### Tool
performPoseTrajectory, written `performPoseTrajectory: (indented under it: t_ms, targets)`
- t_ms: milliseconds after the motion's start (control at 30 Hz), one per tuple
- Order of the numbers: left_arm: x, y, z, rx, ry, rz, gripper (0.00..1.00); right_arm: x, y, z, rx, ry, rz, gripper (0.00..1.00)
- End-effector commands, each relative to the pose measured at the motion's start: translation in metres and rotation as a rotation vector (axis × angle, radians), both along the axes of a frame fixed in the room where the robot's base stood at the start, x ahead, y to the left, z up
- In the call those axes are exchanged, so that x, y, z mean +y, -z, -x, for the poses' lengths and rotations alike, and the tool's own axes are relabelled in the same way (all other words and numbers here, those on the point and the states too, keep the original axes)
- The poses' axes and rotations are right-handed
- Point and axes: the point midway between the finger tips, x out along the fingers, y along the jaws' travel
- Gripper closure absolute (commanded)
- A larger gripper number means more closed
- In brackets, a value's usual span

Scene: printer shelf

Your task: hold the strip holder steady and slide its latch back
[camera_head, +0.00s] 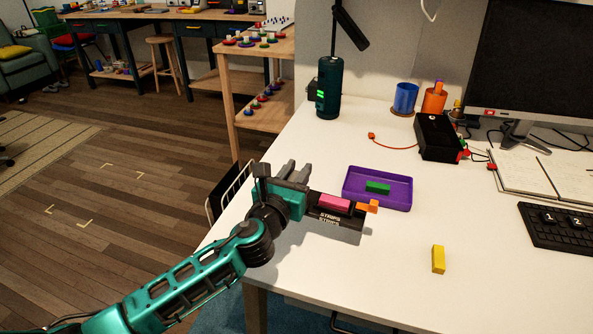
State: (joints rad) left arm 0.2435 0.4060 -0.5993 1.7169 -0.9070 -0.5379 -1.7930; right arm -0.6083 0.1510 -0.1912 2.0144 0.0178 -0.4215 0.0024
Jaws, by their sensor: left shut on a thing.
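The strip holder (341,217) is a black block with white "STRIPS" lettering, lying lengthwise near the left edge of the white table. A pink piece (334,202) shows in its top. An orange part (367,206), which looks like the latch, sticks out at its right end. My left gripper (308,205) comes in from the left and is shut on the left end of the strip holder, hiding that end. A shadow falls below the holder; I cannot tell whether it touches the table. My right gripper is out of view.
A purple tray (398,202) with a green block (377,187) stands just behind the holder. A yellow block (438,259) stands at the front right. A black box (436,140), a monitor and a keyboard (560,230) are farther right. The table front is mostly clear.

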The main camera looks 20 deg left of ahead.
Motion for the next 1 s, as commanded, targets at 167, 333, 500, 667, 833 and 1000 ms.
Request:
performPoseTrajectory:
  t_ms: [167,333,500,667,833,1000]
  targets:
    - [-0.0002,0.0087,-0.0001,-0.001,0.000,0.002,1.00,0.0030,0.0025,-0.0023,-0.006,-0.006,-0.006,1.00]
    - [-0.0002,0.0093,-0.0001,-0.001,0.001,0.002,1.00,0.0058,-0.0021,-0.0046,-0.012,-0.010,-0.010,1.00]
    - [-0.0002,0.0090,-0.0001,-0.001,0.001,0.002,1.00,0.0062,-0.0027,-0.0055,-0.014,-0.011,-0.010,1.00]
    - [-0.0002,0.0093,-0.0001,-0.001,0.001,0.002,1.00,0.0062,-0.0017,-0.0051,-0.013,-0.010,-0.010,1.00]
    - [-0.0002,0.0108,-0.0002,-0.001,0.001,0.002,1.00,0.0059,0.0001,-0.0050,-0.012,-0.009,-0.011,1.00]
    - [-0.0002,0.0127,-0.0001,-0.001,0.001,0.002,1.00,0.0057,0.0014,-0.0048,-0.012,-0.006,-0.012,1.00]
